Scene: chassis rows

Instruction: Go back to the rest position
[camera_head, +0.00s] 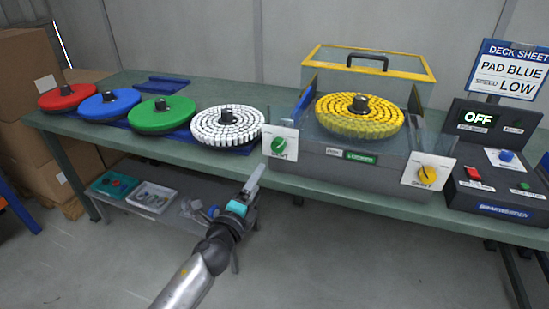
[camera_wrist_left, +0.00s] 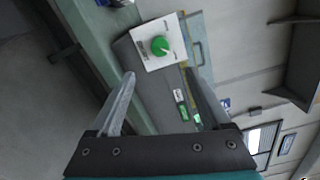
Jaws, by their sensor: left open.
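My left gripper (camera_head: 252,184) is in front of the green workbench (camera_head: 180,150), below the white pad, with nothing in it. In the left wrist view its two fingers (camera_wrist_left: 165,85) stand apart and empty. Beyond them is the white panel with a green knob (camera_wrist_left: 160,46) on the machine's front; the fingers look apart from it. In the head view the green knob (camera_head: 278,145) is to the right of and above the gripper. My right gripper is in neither view.
A machine (camera_head: 345,165) holds a yellow pad (camera_head: 362,128). Red (camera_head: 66,97), blue (camera_head: 108,102), green (camera_head: 160,113) and white (camera_head: 226,126) pads stand along the bench. A control box (camera_head: 500,170) reads OFF; a sign (camera_head: 510,72) reads PAD BLUE, LOW. Trays (camera_head: 150,198) sit below. The front floor is clear.

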